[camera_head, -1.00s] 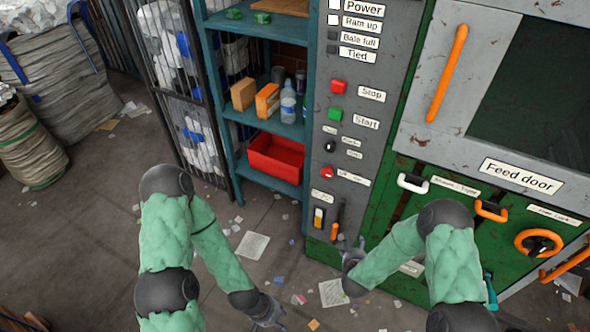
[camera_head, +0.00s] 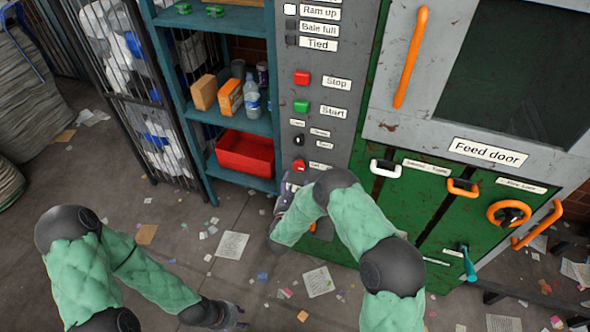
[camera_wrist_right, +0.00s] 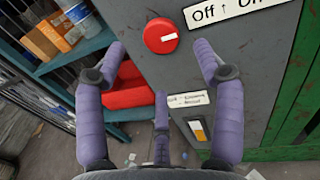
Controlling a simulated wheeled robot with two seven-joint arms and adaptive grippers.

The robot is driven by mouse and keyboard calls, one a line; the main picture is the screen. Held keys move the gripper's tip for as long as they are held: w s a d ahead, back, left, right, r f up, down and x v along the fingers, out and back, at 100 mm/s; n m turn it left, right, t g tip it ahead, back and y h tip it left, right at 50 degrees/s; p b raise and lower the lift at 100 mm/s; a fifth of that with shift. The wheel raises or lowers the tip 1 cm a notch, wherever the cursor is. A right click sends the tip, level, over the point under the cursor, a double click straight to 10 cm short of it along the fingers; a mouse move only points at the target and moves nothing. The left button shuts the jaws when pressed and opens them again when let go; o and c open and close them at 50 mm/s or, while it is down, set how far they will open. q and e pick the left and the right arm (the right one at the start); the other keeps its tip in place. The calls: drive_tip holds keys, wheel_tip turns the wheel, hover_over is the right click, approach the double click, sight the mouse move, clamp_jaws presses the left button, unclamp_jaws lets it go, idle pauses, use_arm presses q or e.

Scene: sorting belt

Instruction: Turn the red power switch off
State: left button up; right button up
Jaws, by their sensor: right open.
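The red power switch (camera_wrist_right: 161,36) is a round red knob with a pale bar on the grey control panel (camera_wrist_right: 205,65). Its label (camera_wrist_right: 228,10) reads Off and On. In the head view the red switch (camera_head: 299,166) sits low on the panel, just above my right gripper (camera_head: 284,200). In the right wrist view my right gripper (camera_wrist_right: 160,85) is open and empty, its purple fingers spread to either side below and around the switch, apart from it. My left gripper (camera_head: 232,318) hangs low over the floor, away from the panel; its fingers are too small to read.
A red Stop button (camera_head: 302,77) and green Start button (camera_head: 301,106) are higher on the panel. A teal shelf (camera_head: 235,118) with a red bin (camera_head: 245,153) stands to the left. The green baler (camera_head: 400,215) with handles is to the right. Papers litter the floor.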

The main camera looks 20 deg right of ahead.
sight(298, 168)
drive_tip(key=b+x, duration=0.1)
drive_tip(key=x, duration=0.6)
drive_tip(key=shift+w+d, duration=0.2)
drive_tip(key=shift+w, duration=0.05)
drive_tip(key=c, duration=1.1)
